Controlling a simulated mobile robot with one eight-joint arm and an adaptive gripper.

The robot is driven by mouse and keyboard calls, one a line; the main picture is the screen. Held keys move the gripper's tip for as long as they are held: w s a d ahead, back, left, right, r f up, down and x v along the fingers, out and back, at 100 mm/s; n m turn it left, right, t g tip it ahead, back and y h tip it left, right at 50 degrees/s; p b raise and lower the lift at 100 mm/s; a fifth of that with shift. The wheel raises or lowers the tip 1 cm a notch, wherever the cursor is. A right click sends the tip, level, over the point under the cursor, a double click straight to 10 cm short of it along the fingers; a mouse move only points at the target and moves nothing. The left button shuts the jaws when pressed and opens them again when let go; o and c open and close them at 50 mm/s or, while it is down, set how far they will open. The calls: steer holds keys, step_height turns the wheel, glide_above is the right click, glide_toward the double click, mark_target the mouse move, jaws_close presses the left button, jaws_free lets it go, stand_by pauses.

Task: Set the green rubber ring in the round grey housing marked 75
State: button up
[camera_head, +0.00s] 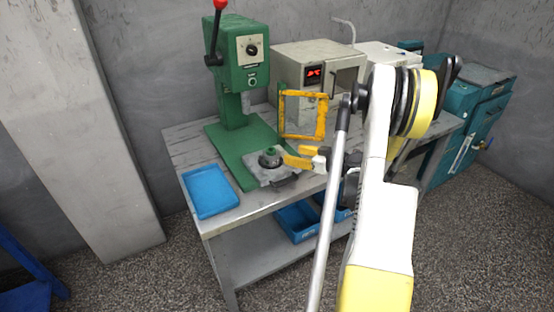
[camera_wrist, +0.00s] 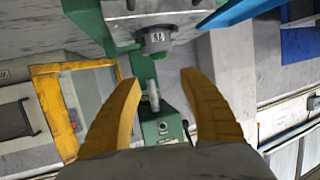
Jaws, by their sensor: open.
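The round grey housing (camera_head: 270,162) sits on a grey plate (camera_head: 255,174) at the front of the green press's base. In the wrist view the housing (camera_wrist: 157,40) shows near the top with an upside-down number, seemingly 75. A small green shape (camera_head: 270,150) is on top of the housing in the head view; I cannot tell whether it is the rubber ring. No ring shows clearly in the wrist view. My gripper (camera_head: 288,157), with yellow fingers, is open just right of the housing. In the wrist view the gap between the fingertips (camera_wrist: 161,77) holds nothing.
The green press (camera_head: 238,75) stands behind, with a yellow-framed guard (camera_head: 283,112) close behind my gripper. An empty blue tray (camera_head: 208,190) lies at the bench's left. A grey oven (camera_head: 300,55) stands at the back. Blue bins (camera_head: 292,222) are below the bench top.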

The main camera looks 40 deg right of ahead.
steer(key=w+a+r+g+y, duration=0.15)
steer(key=a+r, duration=0.35)
steer(key=a, duration=0.7)
steer(key=w+a+r+g, duration=0.1)
steer(key=a+r+g, duration=0.3)
steer(key=a, duration=0.7)
steer(key=s+a+r+g+h, duration=0.1)
steer(key=s+a+r, duration=0.1)
steer(key=s+a, duration=0.7)
steer(key=s+a+r+g+h, duration=0.1)
steer(key=s+a+r, duration=0.1)
steer(key=s+a, duration=0.8)
steer(key=shift+s+m, duration=0.3)
steer(key=shift+s, duration=0.6)
steer(key=shift+r, duration=0.1)
